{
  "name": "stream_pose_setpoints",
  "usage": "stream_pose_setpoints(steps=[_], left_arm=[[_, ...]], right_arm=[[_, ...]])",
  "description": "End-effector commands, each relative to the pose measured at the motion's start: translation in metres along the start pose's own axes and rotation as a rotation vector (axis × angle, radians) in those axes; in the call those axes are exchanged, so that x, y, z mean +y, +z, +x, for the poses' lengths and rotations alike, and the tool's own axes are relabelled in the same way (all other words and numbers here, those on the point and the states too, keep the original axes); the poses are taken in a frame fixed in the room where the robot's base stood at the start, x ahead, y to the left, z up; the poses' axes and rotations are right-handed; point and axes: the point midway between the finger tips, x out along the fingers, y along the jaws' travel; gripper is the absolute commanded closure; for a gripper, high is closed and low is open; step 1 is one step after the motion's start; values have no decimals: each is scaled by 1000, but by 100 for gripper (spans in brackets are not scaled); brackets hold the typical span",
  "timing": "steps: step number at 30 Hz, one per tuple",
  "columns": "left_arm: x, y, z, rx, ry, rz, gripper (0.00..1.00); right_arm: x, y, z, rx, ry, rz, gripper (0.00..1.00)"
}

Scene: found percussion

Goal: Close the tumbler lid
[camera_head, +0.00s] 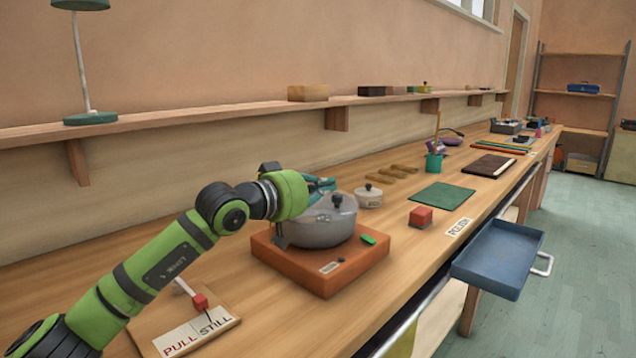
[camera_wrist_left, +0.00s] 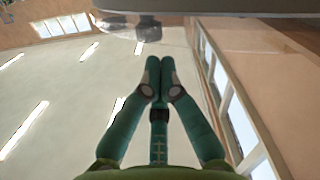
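A round grey lidded vessel (camera_head: 318,232), which appears to be the tumbler, stands on an orange base (camera_head: 330,278). Its grey lid (camera_head: 328,212) has a dark knob and lies over the top; I cannot tell whether it is fully seated. My left gripper (camera_head: 326,184) reaches in from the left, behind and just above the vessel. Its teal fingers are partly hidden by the lid; I cannot tell whether they touch it. In the left wrist view the fingertips (camera_wrist_left: 160,64) meet with nothing visible between them. My right gripper is not in view.
A small green piece (camera_head: 367,239) lies on the orange base. A small white lidded pot (camera_head: 368,198) stands behind it. A red block (camera_head: 421,216) and green mat (camera_head: 443,196) lie to the right. A blue drawer tray (camera_head: 500,262) juts from the bench front. A wooden board (camera_head: 185,328) lies in front.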

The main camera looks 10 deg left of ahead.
Motion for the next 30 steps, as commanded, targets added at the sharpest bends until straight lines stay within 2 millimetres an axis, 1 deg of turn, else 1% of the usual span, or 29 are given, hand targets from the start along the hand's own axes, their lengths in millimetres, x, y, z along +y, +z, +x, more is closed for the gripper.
stream_pose_setpoints(steps=[3,8,21,24,26,30], left_arm=[[-3,3,4,1,-1,26,100],[-5,4,7,0,-3,44,100],[-5,4,7,1,-3,46,100],[-2,-3,4,2,-3,47,100],[1,-11,1,3,-3,48,100],[14,-38,-10,4,-3,49,100]], right_arm=[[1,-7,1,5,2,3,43],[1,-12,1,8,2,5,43],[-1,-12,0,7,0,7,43],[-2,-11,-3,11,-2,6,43],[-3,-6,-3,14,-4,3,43],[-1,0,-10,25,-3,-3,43]])
